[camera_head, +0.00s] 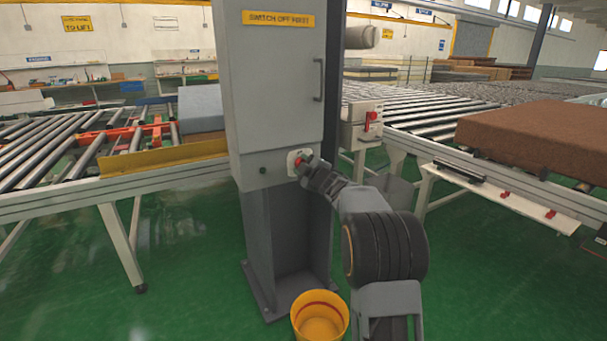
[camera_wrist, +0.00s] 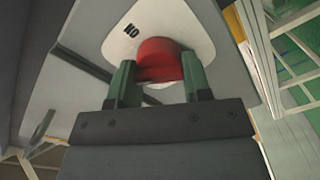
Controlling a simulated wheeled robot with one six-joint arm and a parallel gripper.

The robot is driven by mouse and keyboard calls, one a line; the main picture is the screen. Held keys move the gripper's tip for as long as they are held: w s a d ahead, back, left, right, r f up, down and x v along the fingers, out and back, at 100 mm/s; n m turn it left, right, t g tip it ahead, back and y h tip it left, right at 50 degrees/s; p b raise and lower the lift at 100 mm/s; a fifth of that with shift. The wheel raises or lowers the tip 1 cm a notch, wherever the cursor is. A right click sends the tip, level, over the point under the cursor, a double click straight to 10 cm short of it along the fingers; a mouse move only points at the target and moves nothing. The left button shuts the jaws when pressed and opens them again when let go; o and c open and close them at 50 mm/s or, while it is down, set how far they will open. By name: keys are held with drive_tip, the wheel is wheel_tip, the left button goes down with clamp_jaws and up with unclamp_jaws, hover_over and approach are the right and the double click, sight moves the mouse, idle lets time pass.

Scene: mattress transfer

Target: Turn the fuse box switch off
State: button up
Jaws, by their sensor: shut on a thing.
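The grey fuse box cabinet (camera_head: 268,90) stands on a pedestal in the head view, with a yellow "SWITCH OFF FIRST" label (camera_head: 278,19) near its top. Its red switch (camera_head: 299,162) sits on a white plate low on the front. In the wrist view the red switch (camera_wrist: 157,60) is between the two green fingers of my gripper (camera_wrist: 158,82), which is shut on it. The white plate (camera_wrist: 190,35) shows a mark reading "NO", turned over in this view. The fingers hide part of the switch.
A yellow bucket (camera_head: 320,317) stands on the green floor below my arm. Roller conveyors lie on both sides, with a brown mattress block (camera_head: 530,132) at the right. A white box with a red switch (camera_head: 367,125) is right of the cabinet.

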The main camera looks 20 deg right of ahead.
drive_tip(key=n+b, duration=0.2)
drive_tip(key=n, duration=0.1)
drive_tip(key=shift+f, duration=0.2)
drive_tip(key=shift+n+b, duration=0.9)
drive_tip(key=shift+n, duration=0.6)
drive_tip(key=shift+r+n, duration=0.1)
drive_tip(key=shift+n, duration=0.2)
drive_tip(key=o, duration=0.9)
drive_tip(key=s, duration=0.4)
drive_tip(key=s+d, duration=0.1)
drive_tip(key=s, duration=0.8)
drive_tip(key=shift+s+d, duration=0.25)
drive_tip(key=shift+s, duration=0.15)
